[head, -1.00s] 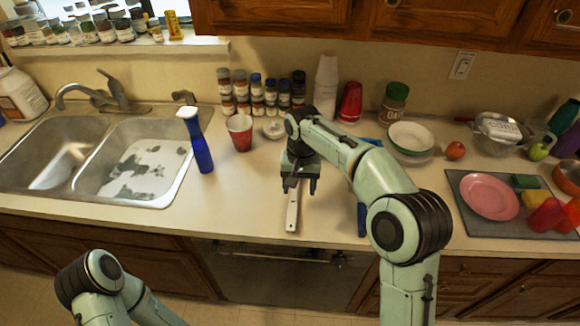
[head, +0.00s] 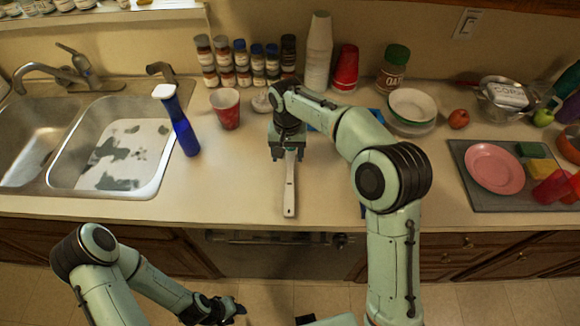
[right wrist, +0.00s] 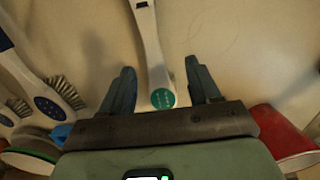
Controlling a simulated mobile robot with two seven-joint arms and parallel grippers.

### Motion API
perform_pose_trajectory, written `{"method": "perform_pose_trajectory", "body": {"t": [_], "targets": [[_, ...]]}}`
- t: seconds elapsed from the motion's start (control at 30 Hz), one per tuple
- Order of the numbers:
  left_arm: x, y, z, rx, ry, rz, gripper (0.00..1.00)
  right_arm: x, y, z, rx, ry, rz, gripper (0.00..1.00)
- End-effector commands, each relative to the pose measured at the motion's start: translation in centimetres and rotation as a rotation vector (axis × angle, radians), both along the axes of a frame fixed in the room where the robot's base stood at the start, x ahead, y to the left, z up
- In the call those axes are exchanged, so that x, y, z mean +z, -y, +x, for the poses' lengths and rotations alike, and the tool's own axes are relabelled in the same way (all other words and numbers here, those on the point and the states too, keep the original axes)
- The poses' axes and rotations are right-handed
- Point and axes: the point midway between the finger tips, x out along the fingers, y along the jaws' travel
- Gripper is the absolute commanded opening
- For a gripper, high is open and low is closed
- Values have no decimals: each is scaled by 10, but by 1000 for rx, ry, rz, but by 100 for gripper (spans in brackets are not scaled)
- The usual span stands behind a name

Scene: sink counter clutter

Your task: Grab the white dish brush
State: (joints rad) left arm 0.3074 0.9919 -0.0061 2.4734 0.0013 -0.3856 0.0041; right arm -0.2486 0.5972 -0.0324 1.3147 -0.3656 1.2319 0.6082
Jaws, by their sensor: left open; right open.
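A long white handle (head: 289,190), the white dish brush as far as I can tell, lies on the counter with its holed end toward the front edge. My right gripper (head: 288,154) is open over its far part. In the right wrist view the white handle (right wrist: 149,42) with a green round mark runs between the open fingers (right wrist: 162,90); its far end is hidden under the gripper. Another white brush with a dark blue oval (right wrist: 50,103) and bristles lies to the left there. My left gripper (head: 232,310) is open and empty, low in front of the cabinets.
A blue bottle with a white top (head: 180,125) stands by the sink (head: 152,188). A red cup (head: 227,108), spice jars (head: 241,65) and stacked cups (head: 318,50) stand behind. Plates (head: 411,106) and a grey mat (head: 480,203) are right. Counter left of the handle is clear.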

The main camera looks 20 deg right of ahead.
Motion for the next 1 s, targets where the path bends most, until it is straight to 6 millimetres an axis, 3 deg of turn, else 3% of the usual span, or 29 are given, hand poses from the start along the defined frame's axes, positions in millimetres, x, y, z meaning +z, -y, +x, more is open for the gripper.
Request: {"method": "perform_pose_trajectory", "body": {"t": [0.3,0.63,0.67,0.8,0.83,1.0], "targets": [[-6,0,-6,0,-6,0,43,-43,7,-5,0,-2,0,61],[-6,0,-6,0,-6,0,43,-50,6,-4,0,1,1,61],[-6,0,-6,0,-6,0,43,-50,6,-4,0,1,1,55],[-6,0,-6,0,-6,0,43,-50,6,-4,0,1,1,9],[-6,0,-6,0,-6,0,43,-50,6,-4,0,1,1,5],[-6,0,-6,0,-6,0,43,-49,6,-4,0,2,0,4]]}}
